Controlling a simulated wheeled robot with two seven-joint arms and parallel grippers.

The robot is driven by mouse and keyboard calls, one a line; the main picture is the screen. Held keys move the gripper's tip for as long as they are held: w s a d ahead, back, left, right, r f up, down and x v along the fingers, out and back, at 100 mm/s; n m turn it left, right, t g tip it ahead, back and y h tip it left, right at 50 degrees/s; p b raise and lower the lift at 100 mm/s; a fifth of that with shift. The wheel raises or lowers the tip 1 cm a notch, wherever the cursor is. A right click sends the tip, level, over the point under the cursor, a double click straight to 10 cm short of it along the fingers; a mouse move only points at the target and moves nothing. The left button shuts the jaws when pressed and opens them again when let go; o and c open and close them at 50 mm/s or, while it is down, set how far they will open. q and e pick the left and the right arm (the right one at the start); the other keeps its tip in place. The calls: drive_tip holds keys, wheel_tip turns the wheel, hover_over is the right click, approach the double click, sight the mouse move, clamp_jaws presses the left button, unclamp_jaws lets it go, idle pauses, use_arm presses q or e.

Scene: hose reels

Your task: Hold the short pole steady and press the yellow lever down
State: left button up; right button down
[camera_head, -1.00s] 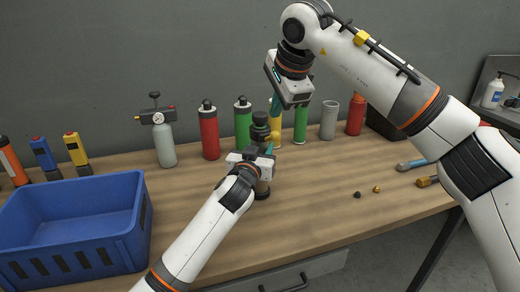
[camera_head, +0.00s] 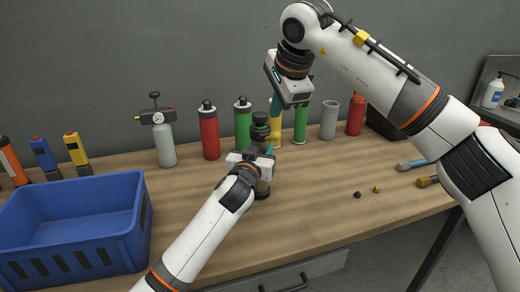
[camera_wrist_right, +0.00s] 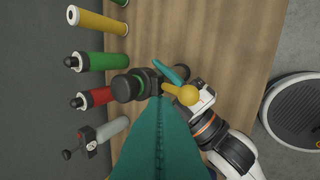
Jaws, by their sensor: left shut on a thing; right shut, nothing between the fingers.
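The short pole (camera_head: 260,126) stands upright on the bench, dark with a ridged black top; its middle is hidden by my left gripper. My left gripper (camera_head: 266,153) is shut on the pole. The yellow lever (camera_wrist_right: 186,95) sticks out from the pole's upper part and ends in a round knob in the right wrist view. My right gripper (camera_head: 275,108) is shut and empty, pointing down above the lever. In the right wrist view its teal fingers (camera_wrist_right: 158,108) end close beside the lever; I cannot tell whether they touch.
A blue crate (camera_head: 140,215) stands at the front left of the wooden bench (camera_head: 320,200). Behind the pole stand a red bottle (camera_head: 209,135), green bottles (camera_head: 242,128) and a grey gauge canister (camera_head: 164,145).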

sight(278, 136)
drive_tip(key=shift+f, duration=0.15)
idle(0.5)
drive_tip(key=shift+f, duration=3.8)
drive_tip(key=f, duration=0.2)
drive_tip(key=s+f, duration=0.1)
drive_tip(key=f, duration=0.2)
drive_tip(key=shift+d+f, duration=0.2)
drive_tip(key=shift+f, duration=0.1)
drive_tip(key=shift+a+f, duration=0.1)
drive_tip(key=shift+f, duration=0.05)
drive_tip(key=shift+w+a+r, duration=0.1)
drive_tip(key=shift+w+r, duration=0.1)
drive_tip(key=shift+r, duration=1.75)
drive_tip(key=shift+w+d+r, duration=0.1)
drive_tip(key=shift+w+r, duration=0.05)
drive_tip(key=shift+r, duration=1.75)
drive_tip(key=shift+w+a+r, duration=0.1)
drive_tip(key=shift+w+r, duration=0.1)
drive_tip(key=shift+r, duration=1.75)
